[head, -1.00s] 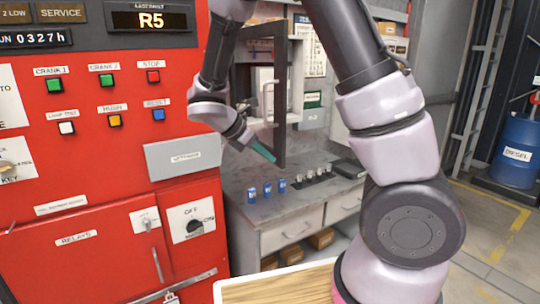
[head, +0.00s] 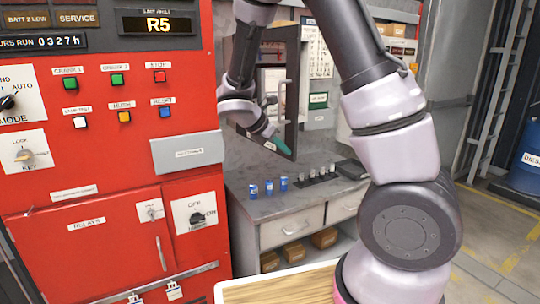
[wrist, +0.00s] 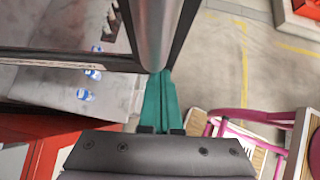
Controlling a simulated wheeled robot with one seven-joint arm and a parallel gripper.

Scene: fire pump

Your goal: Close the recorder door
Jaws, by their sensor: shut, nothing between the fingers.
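The recorder door (head: 291,95) is a dark-framed door standing open, swung out from the wall over the grey bench. My gripper (head: 277,147) has teal fingers and is at the door's lower free edge. In the wrist view the teal fingers (wrist: 160,100) are together and empty. The door's dark frame and pane (wrist: 70,57) fill the upper left there. A grey rounded bar (wrist: 155,35) stands just beyond the fingertips; I cannot tell whether they touch it. The recorder's case (head: 270,85) is partly hidden behind my arm and the door.
The red control cabinet (head: 110,150) stands close on the left. A wooden-topped surface (head: 280,288) is at the front. Open floor (head: 495,240) lies to the right.

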